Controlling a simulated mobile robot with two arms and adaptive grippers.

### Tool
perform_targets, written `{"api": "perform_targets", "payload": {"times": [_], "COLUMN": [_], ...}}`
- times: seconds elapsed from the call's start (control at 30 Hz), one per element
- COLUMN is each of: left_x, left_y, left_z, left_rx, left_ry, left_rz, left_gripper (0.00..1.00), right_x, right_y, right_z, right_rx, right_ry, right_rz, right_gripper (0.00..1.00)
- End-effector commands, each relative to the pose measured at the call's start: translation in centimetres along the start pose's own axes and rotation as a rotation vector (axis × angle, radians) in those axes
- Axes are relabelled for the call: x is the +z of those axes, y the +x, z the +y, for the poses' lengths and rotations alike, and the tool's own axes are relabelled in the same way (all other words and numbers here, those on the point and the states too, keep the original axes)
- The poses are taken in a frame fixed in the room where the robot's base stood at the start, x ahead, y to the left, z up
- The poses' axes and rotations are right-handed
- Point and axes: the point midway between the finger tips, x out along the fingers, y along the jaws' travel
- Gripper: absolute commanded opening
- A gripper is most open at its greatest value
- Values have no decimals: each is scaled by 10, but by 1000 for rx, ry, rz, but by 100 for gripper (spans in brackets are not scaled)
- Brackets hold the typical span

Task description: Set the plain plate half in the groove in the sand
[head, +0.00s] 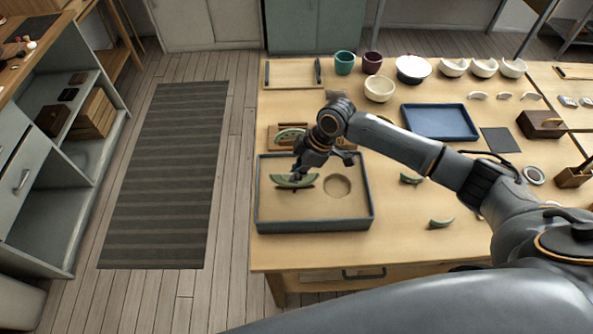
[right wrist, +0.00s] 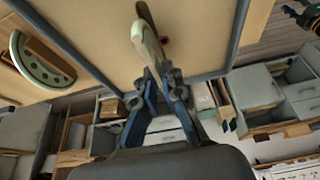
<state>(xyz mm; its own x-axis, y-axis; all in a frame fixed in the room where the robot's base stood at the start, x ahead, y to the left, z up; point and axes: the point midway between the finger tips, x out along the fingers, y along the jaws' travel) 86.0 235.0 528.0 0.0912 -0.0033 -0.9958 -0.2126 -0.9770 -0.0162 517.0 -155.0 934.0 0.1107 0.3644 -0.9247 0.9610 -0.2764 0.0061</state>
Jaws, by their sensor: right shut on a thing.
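My right gripper (head: 297,174) is shut on the plain green plate half (head: 293,182), above the left part of the sand tray (head: 315,226). In the right wrist view the held half (right wrist: 147,38) stands edge-on between the fingers. A dark line shows just below it on the sand; I cannot tell whether this is the groove or a shadow, or whether the half touches the sand. A round hollow (head: 337,185) lies to its right. Another green half, with a row of dots (right wrist: 42,70), rests on a wooden stand behind the tray. My left gripper is not in view.
Green pieces (head: 441,223) lie on the table (head: 400,245) to the right of the tray. A blue tray (head: 440,122), a dark mat (head: 499,140), cups and bowls (head: 380,89) stand farther back. The table's left edge is close to the sand tray.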

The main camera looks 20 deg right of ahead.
Motion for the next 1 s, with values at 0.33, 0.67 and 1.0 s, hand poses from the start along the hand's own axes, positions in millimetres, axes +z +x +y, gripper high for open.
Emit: {"api": "perform_targets", "payload": {"times": [0.33,0.67,1.0], "left_x": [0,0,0], "left_y": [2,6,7], "left_z": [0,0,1], "left_rx": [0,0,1], "left_ry": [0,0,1], "left_rz": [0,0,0], "left_gripper": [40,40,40], "right_x": [1,5,6], "right_y": [4,12,14], "right_z": [0,0,0], "right_rx": [0,0,0], "right_ry": [0,1,1], "right_rz": [1,1,1], "right_gripper": [0,0,0]}}
